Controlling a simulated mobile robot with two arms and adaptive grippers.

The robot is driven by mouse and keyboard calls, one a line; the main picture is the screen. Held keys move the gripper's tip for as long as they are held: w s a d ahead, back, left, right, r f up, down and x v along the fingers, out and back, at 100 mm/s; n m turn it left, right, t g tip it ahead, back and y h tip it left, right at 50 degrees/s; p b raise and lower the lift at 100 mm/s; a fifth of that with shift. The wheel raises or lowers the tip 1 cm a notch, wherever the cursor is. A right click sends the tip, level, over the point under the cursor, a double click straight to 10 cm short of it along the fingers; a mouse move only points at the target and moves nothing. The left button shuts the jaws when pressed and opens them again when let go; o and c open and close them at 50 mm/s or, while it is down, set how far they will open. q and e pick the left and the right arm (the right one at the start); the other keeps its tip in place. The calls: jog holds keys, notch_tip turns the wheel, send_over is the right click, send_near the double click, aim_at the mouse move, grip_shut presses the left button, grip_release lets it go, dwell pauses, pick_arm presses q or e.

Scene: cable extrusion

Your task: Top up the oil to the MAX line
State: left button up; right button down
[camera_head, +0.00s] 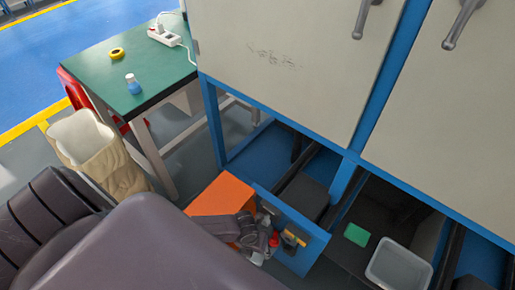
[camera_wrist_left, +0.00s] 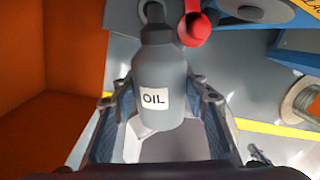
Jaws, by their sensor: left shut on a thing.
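A grey bottle labelled OIL (camera_wrist_left: 160,85) stands between the fingers of my left gripper (camera_wrist_left: 165,105) in the left wrist view. My left gripper is shut on it, with the fingers at the sides of the bottle's body. The bottle's neck points toward the top of that view, near a red part (camera_wrist_left: 194,25). In the head view my left gripper (camera_head: 262,225) is low, beside an orange box (camera_head: 222,195) at the blue machine frame. The bottle is small and partly hidden there. I cannot make out an oil level or MAX line. My right gripper is not in view.
The blue machine frame (camera_head: 352,165) and its pale cabinet doors (camera_head: 290,60) rise close to my left arm. A clear bin (camera_head: 398,265) and a green block (camera_head: 356,234) are low at right. A green table (camera_head: 135,75) stands at the back left.

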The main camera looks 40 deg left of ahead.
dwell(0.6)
pick_arm(q)
jog(key=shift+s+f+t, duration=0.1)
jog(key=shift+f+t, duration=0.15)
jog(key=shift+t, duration=0.05)
jog(key=shift+f+t+y, duration=0.3)
jog(key=shift+f+t, duration=0.15)
jog(key=shift+t, duration=0.15)
jog(key=shift+w+f+t+b, duration=0.25)
jog(key=shift+t+b, duration=0.1)
jog(key=shift+t, duration=0.15)
jog(key=shift+s+d+r+p, duration=0.2)
jog(key=shift+s+p, duration=0.25)
jog(key=shift+s, duration=0.2)
jog(key=shift+s+d+r+p, duration=0.1)
jog(key=shift+s+d+p, duration=0.1)
jog(key=shift+s+p, duration=0.35)
jog(key=s+d+p, duration=0.1)
jog(key=s+p, duration=0.1)
jog(key=s, duration=0.3)
jog(key=shift+s+d+r, duration=0.2)
jog(key=shift+s+r, duration=0.2)
jog(key=shift+r, duration=0.05)
